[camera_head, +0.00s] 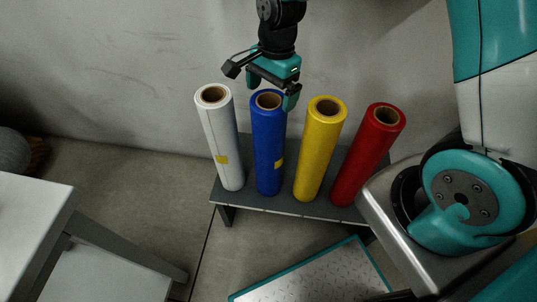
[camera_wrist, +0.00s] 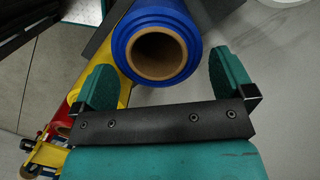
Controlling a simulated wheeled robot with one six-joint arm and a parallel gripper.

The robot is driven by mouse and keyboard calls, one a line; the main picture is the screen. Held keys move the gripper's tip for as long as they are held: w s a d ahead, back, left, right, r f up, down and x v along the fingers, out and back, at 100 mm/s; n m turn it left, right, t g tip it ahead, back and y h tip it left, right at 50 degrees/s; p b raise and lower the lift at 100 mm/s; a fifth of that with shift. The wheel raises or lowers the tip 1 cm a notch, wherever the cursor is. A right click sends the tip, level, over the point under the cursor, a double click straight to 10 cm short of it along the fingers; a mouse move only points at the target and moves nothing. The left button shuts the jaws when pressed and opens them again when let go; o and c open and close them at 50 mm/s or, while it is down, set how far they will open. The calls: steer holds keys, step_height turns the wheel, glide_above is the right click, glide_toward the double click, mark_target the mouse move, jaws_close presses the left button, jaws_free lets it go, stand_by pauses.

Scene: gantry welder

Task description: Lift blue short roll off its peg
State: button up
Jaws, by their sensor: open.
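The blue roll (camera_head: 268,145) stands upright on a dark low stand (camera_head: 272,203), between the white and yellow rolls. It has a yellow label and a brown cardboard core. My gripper (camera_head: 270,93) is above and at the top of the blue roll in the head view. In the wrist view the blue roll's top end (camera_wrist: 158,48) lies between the two open teal fingers of my gripper (camera_wrist: 165,80), with a gap beside the right finger. No finger is clearly closed on it. The peg inside the core is not visible.
A white roll (camera_head: 221,140) stands close on the left, a yellow roll (camera_head: 319,150) and a red roll (camera_head: 367,155) on the right. A grey wall (camera_head: 130,75) is behind. A white table (camera_head: 30,220) is at the lower left.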

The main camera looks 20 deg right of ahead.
steer(key=f, duration=0.2)
steer(key=f+b, duration=0.1)
steer(key=f, duration=0.2)
steer(key=shift+s+a+f, duration=0.25)
steer(key=shift+a+f, duration=0.05)
steer(key=c, duration=1.5)
steer(key=shift+w+r, duration=0.1)
steer(key=shift+r, duration=0.05)
steer(key=shift+c, duration=0.2)
